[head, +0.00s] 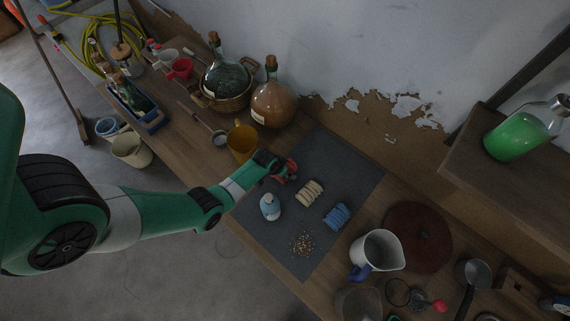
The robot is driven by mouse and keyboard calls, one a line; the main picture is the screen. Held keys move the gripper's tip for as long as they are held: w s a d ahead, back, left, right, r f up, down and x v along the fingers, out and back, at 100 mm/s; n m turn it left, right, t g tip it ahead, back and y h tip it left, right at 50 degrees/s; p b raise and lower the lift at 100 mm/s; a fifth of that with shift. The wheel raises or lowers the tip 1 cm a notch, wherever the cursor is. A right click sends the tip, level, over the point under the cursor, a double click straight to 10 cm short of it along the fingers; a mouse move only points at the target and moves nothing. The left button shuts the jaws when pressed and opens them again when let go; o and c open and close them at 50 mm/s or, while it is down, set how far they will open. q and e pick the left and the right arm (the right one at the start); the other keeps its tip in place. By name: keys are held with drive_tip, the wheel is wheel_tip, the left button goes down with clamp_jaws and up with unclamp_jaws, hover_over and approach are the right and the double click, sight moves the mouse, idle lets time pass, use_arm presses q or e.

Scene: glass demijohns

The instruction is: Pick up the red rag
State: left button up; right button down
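The red rag (290,174) lies at the upper part of the dark grey mat (335,160), partly hidden by my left gripper. My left gripper (279,169) comes in from the left and is right at the rag, over it or touching it. Its fingers are small and dark here, so I cannot tell whether they are open or closed on the rag. A beige rolled rag (310,193) and a blue rolled rag (337,216) lie on the mat to the lower right. My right gripper is not in view.
A pale blue bottle (270,207) and scattered grains (303,244) are on the mat. An amber mug (241,142) stands close behind my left gripper. A brown demijohn (272,103) and a dark green one (226,78) stand farther back. A white pitcher (378,252) stands right of the mat.

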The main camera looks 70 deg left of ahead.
use_arm(q)
drive_tip(key=shift+f, duration=0.25)
drive_tip(key=c, duration=1.2)
drive_tip(key=shift+r, duration=0.15)
wheel_tip(320, 180, up, 10)
drive_tip(key=p, duration=0.9)
drive_tip(key=shift+r, duration=0.1)
